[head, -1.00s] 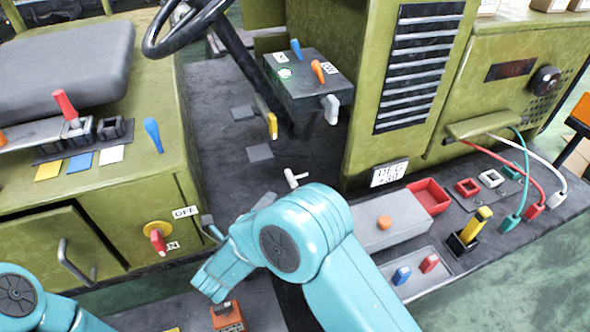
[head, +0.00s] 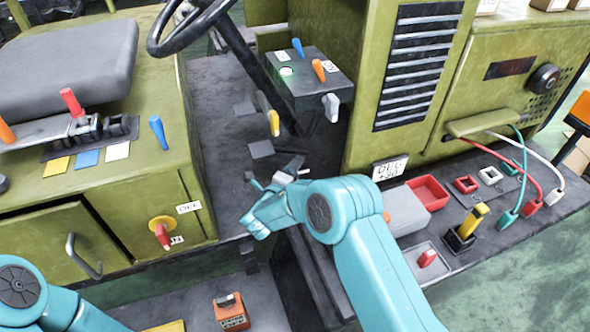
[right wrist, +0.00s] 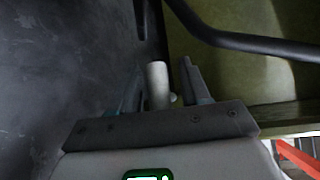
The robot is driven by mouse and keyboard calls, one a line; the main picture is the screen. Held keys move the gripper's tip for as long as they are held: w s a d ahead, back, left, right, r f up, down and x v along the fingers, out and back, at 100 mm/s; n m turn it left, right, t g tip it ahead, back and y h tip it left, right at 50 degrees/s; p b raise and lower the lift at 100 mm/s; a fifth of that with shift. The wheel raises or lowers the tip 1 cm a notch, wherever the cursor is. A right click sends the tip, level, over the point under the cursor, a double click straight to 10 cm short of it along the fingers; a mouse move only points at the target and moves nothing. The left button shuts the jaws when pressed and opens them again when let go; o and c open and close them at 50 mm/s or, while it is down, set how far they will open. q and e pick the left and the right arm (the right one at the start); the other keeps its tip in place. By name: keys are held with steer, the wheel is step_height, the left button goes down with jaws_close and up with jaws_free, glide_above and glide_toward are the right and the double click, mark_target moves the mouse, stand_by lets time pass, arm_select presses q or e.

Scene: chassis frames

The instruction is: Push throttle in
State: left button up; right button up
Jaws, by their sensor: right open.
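A white T-shaped handle (head: 285,177), which may be the throttle, stands low at the cab floor. My right gripper (head: 275,174) is open with its dark fingers around that handle in the head view. In the right wrist view a pale rounded rod (right wrist: 157,84), likely the same handle, stands between the two open fingers (right wrist: 160,90). I cannot tell whether the fingers touch it. My right forearm hides the area just in front of it. Of my left arm only a link shows at the bottom left; its gripper is out of view.
A dash box (head: 308,82) with blue, orange and grey levers stands above. Yellow and grey pedals are behind the handle. The seat base (head: 160,195) has a red key-like knob (head: 162,236). A grey box (head: 403,208) and red tray (head: 428,192) lie right of my arm.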

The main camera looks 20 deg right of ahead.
jaws_close()
arm_select(q)
step_height(320, 180, down, 2)
steer(key=shift+b, duration=1)
arm_select(e)
steer(key=d, duration=0.6)
steer(key=shift+w+f, duration=0.1)
arm_select(q)
steer(key=shift+a, duration=0.1)
arm_select(e)
steer(key=shift+c, duration=0.6)
jaws_free()
arm_select(q)
steer(key=shift+d, duration=0.2)
arm_select(e)
steer(key=shift+o, duration=0.6)
steer(key=shift+d, duration=0.15)
arm_select(q)
steer(key=shift+a, duration=0.1)
arm_select(e)
steer(key=shift+s+a, duration=0.25)
steer(key=shift+a, duration=0.25)
arm_select(q)
steer(key=shift+f+b, duration=0.5)
arm_select(e)
steer(key=v, duration=1.5)
steer(key=shift+s, duration=0.25)
